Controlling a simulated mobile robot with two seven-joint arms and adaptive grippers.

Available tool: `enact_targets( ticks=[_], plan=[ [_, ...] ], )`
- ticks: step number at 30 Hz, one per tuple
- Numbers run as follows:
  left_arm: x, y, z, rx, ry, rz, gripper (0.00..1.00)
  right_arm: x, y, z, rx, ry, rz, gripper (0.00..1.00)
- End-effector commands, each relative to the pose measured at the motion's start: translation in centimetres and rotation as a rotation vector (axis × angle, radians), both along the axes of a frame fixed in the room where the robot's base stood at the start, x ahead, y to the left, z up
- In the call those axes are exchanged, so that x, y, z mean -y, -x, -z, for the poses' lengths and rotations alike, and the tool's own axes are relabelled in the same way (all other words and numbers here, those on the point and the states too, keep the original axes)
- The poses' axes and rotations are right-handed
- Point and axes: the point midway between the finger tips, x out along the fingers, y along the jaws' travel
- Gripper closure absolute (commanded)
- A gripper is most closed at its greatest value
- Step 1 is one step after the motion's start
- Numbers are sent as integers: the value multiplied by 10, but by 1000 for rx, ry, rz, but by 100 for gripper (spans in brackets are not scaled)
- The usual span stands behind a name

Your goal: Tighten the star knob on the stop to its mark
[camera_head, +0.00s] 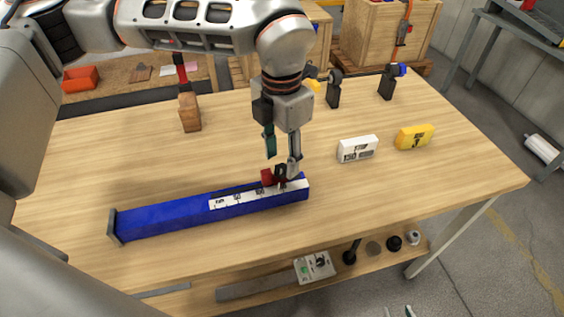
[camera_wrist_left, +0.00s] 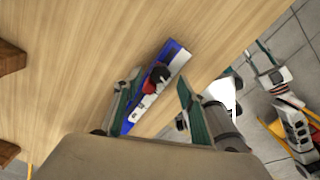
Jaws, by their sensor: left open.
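A long blue beam (camera_head: 170,218) with a white scale strip lies on the workbench. A small stop with red (camera_head: 267,177) and black parts sits on it near its right end. In the left wrist view the black star knob (camera_wrist_left: 160,74) shows on the stop, between the fingers. My left gripper (camera_head: 281,157) is open and points down just above the stop. From these views I cannot tell whether its fingers touch the knob. The knob's mark is too small to make out. My right gripper's parted fingertips (camera_head: 398,312) show at the bottom edge of the head view, away from the bench.
A wooden block with a red top (camera_head: 189,110) and dark stands (camera_head: 387,86) are farther back. A lower shelf (camera_head: 270,290) holds small parts. The front right benchtop is clear.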

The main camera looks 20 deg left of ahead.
Motion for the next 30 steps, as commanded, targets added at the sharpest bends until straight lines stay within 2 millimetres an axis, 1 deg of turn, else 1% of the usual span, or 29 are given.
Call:
enact_targets(
  ticks=[1,3,6,15,16,17,18,20,25,30],
  plan=[
    [0,0,7,-1,0,1,59,0,1,1,-2,1,-1,69],
    [0,0,14,-1,-1,1,59,0,1,2,-2,2,-2,69],
    [0,0,20,-1,-1,0,59,0,2,2,-3,2,-3,69],
    [0,0,22,1,0,1,59,0,6,4,-9,2,-3,69],
    [0,0,22,1,0,1,64,0,7,4,-10,2,-4,69],
    [0,0,22,1,0,1,72,0,7,4,-10,2,-4,69],
    [0,0,22,1,0,2,83,0,7,4,-11,2,-4,69],
    [0,0,22,1,0,2,98,0,7,4,-10,2,-4,69],
    [0,0,22,1,0,11,98,-1,6,2,-8,2,-3,69],
    [0,0,20,4,0,103,98,-1,1,-7,2,-3,-1,69]
  ],
)
